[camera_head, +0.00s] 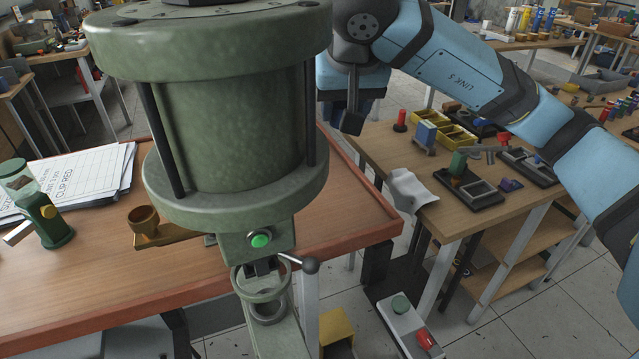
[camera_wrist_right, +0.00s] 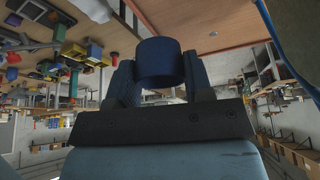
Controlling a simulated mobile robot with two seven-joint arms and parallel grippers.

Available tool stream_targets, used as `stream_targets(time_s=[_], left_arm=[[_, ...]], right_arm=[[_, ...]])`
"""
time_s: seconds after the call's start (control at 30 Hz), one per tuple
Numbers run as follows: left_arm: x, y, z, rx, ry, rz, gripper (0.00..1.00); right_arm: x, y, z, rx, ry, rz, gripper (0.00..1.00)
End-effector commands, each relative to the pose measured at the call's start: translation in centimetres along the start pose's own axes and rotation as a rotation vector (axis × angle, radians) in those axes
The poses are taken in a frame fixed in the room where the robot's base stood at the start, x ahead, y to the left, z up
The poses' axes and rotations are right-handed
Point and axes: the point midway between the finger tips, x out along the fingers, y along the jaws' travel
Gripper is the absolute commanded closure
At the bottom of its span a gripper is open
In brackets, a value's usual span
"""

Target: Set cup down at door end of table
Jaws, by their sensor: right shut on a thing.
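A dark blue cup (camera_wrist_right: 160,62) sits between the two fingers of my right gripper (camera_wrist_right: 159,82) in the right wrist view. The gripper is shut on it, and the cup is held off any surface as far as I can tell. In the head view my right arm comes in from the right, and its wrist is beside the big green cylinder, which hides most of the gripper and cup. The wooden table with a red-brown edge (camera_head: 350,222) lies below and behind the cylinder. Which end is the door end I cannot tell. My left gripper is not in view.
The large green cylinder machine (camera_head: 232,125) fills the middle foreground. Papers (camera_head: 75,178), a small green grinder-like device (camera_head: 42,212) and a brass cup on a bracket (camera_head: 144,222) are at the table's left. A second bench (camera_head: 385,150) stands right. The table's right corner looks bare.

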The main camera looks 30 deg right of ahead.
Motion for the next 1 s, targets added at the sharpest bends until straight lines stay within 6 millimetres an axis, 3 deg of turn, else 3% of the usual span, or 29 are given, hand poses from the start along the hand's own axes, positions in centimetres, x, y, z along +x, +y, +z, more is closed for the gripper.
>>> stream_targets(time_s=[0.5,1.0], left_arm=[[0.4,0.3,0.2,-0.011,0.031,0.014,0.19],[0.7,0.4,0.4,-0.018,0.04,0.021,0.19]], right_arm=[[11.8,0.1,5.4,0.002,-0.006,0.003,0.79],[17.0,0.1,7.7,0.002,-0.004,0.002,0.79]])
